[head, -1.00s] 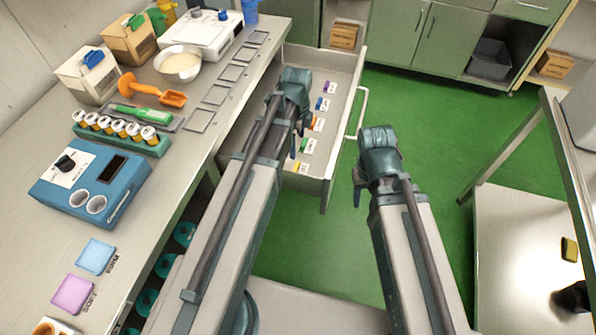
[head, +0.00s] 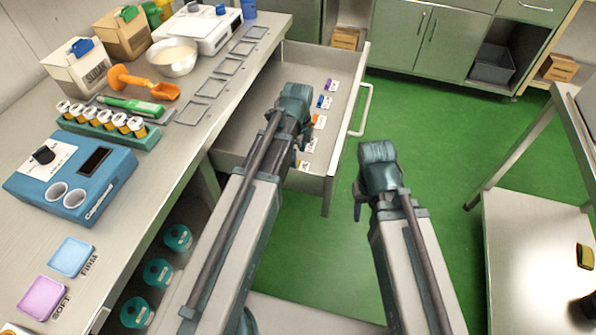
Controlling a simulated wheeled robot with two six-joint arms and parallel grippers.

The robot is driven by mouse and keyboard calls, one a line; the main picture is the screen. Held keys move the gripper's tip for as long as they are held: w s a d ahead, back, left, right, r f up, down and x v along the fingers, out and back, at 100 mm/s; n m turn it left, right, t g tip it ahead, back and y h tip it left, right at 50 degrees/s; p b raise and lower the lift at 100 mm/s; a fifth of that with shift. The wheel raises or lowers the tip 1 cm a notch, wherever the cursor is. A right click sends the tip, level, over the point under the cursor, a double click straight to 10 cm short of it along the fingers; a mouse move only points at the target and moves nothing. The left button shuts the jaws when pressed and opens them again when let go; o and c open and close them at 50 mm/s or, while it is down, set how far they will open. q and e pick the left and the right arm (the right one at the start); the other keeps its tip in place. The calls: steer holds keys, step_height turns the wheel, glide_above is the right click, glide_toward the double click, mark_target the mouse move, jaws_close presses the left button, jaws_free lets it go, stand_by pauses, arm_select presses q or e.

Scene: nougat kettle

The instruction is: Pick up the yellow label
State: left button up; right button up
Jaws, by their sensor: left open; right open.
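The open drawer (head: 345,120) holds a column of small labels with coloured ends. The yellow label (head: 305,166) is the nearest one, on the drawer floor; only part of its white face shows, and its yellow end is hidden by my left gripper. My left gripper (head: 301,147) is open and empty, over the near part of the drawer, beside the nearest labels in the picture; its height above them is unclear. My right gripper (head: 358,202) is open and empty, outside the drawer to its right, over the green floor.
Purple (head: 330,85), blue (head: 324,101) and orange (head: 318,121) labels lie farther back in the drawer. Its walls and handle (head: 362,108) stand around them. The counter (head: 190,150) at left carries a blue device (head: 68,178), a bowl (head: 174,58) and boxes.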

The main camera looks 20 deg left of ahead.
mark_target(298, 166)
arm_select(q)
step_height(298, 166, down, 4)
steer(key=b, duration=0.2)
steer(key=shift+r+b, duration=0.2)
steer(key=shift+b, duration=0.1)
steer(key=shift+r, duration=0.1)
steer(key=c, duration=1.4)
